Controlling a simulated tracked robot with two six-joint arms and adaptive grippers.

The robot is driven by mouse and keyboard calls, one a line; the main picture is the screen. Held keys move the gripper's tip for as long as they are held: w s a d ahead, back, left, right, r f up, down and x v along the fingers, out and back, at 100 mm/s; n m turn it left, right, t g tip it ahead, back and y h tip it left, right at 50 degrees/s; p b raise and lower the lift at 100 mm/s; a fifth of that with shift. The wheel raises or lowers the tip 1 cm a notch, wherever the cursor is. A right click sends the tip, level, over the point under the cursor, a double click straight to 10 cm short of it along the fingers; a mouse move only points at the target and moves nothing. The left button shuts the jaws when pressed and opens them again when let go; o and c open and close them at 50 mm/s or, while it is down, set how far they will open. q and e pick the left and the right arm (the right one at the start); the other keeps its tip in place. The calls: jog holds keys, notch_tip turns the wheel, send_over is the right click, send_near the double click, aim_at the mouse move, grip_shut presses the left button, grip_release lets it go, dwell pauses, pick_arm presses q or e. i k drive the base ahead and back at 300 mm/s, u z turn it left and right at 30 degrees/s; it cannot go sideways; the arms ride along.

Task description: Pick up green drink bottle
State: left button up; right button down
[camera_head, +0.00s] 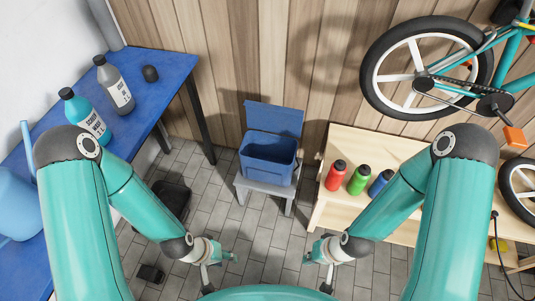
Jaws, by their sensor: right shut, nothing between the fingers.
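The green drink bottle (359,181) stands upright on the light wooden workbench (345,146), between a red bottle (336,177) and a blue bottle (380,184). My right arm passes close to the blue bottle and partly covers it. My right gripper (317,262) is shut and empty. It hangs in front of the bench, below and to the left of the green bottle in the picture, apart from it. My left gripper (222,264) hangs over the floor further left, away from all bottles. It is small and seen from above, so its opening is unclear.
A blue open box (268,170) sits on a grey stool (241,184) in the middle. A blue table (165,75) at the left holds a teal bottle (84,115) and a grey bottle (115,85). A bicycle (425,70) is at the upper right. Tiled floor lies between.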

aim_at(360, 177)
jog(key=u, duration=0.05)
jog(key=i, duration=1.05)
jog(key=z, duration=1.45)
jog(key=i, duration=0.2)
jog(key=u, duration=0.75)
